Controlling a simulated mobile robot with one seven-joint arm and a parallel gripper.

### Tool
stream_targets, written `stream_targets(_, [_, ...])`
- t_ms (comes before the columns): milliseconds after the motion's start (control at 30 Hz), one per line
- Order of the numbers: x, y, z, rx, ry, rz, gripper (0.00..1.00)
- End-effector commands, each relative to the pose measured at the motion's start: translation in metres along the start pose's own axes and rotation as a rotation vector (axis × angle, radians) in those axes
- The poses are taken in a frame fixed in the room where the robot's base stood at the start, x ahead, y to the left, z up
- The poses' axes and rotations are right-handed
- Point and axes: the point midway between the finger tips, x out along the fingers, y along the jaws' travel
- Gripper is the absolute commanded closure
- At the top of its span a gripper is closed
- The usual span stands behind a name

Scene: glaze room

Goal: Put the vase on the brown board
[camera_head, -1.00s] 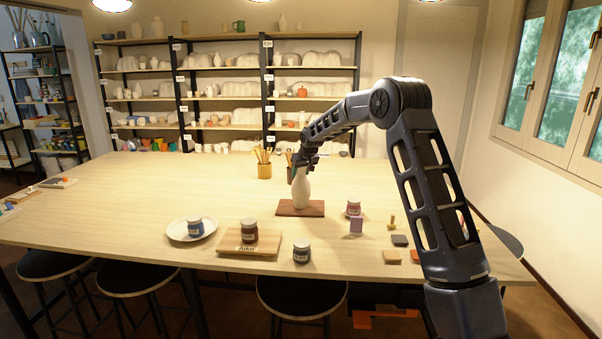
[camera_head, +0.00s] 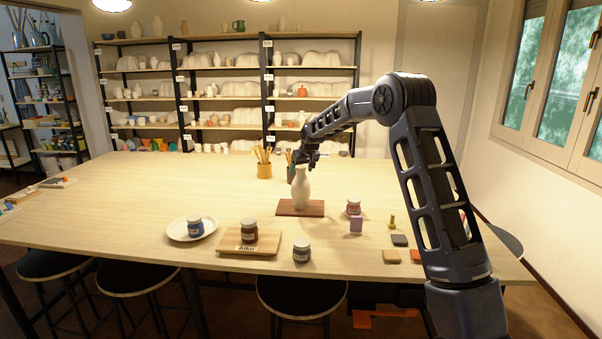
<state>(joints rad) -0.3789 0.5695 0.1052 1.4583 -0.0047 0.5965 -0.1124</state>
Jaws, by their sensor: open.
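The pale vase (camera_head: 301,190) stands upright on the brown board (camera_head: 315,208), a dark flat slab on the table. My gripper (camera_head: 297,172) is open at the neck of the vase, coming in from above and behind. Its fingers are small and dark here, and I cannot tell whether they touch the vase. The lower body of the vase is in plain view.
A cup of brushes (camera_head: 264,170) stands behind and left of the board. In front are a white plate with a blue jar (camera_head: 195,227), a wooden board with a jar (camera_head: 249,232), and a dark jar (camera_head: 302,251). A pink jar (camera_head: 353,207) and small blocks lie to the right. The left table is largely clear.

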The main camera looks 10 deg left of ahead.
Motion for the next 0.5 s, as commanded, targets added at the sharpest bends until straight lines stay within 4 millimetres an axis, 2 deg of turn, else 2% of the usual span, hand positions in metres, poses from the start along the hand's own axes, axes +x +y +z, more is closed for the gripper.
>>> stream_targets(300, [-0.063, 0.000, 0.000, 0.000, 0.002, 0.000, 0.25])
stream_targets(500, [-0.091, 0.000, 0.000, 0.000, 0.000, 0.000, 0.25])
